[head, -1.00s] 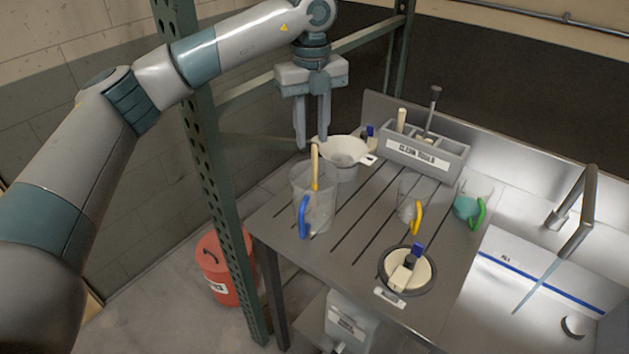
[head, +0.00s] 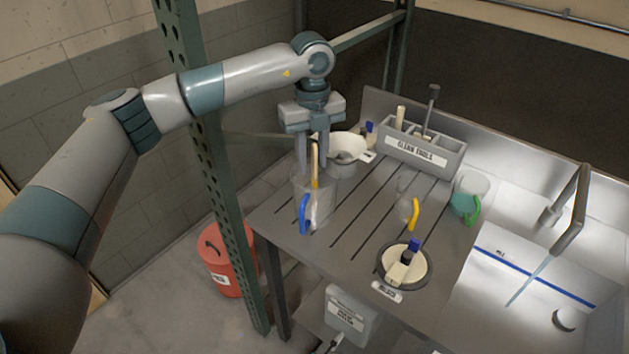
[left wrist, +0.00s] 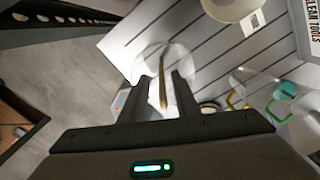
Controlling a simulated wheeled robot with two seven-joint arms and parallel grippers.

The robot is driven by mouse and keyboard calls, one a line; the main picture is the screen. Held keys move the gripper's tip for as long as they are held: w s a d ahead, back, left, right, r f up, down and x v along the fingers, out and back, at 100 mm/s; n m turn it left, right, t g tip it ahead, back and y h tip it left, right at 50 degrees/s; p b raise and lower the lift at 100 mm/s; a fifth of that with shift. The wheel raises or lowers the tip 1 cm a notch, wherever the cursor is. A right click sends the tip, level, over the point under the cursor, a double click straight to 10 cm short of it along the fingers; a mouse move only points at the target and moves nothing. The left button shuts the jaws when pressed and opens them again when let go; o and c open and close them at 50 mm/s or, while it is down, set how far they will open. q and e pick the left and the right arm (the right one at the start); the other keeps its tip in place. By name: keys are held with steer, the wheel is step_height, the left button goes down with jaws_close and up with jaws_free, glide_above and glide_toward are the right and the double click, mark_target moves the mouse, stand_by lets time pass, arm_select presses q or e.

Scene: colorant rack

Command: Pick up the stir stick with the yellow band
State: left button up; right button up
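A stir stick (head: 315,168) of tan wood stands in the clear jug with the blue handle (head: 305,214), leaning slightly. My left gripper (head: 312,166) points down above this jug, fingers apart around the stick's upper part. In the left wrist view, the stick (left wrist: 162,88) runs between the two open fingers (left wrist: 158,86), with gaps on both sides. The gripper does not appear shut on it. My right gripper is not in view.
A white strainer bowl (head: 347,147) stands just behind the jug. A green rack post (head: 213,160) stands left.

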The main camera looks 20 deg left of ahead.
mark_target(314, 173)
arm_select(q)
steer(key=shift+d+f+p, duration=0.1)
steer(key=shift+f+p, duration=0.55)
steer(key=shift+f, duration=0.05)
step_height(314, 173, down, 2)
steer(key=shift+f+p, duration=0.1)
steer(key=shift+p, duration=0.45)
steer(key=shift+w+f, duration=0.1)
steer(key=shift+f, duration=0.45)
jaws_close()
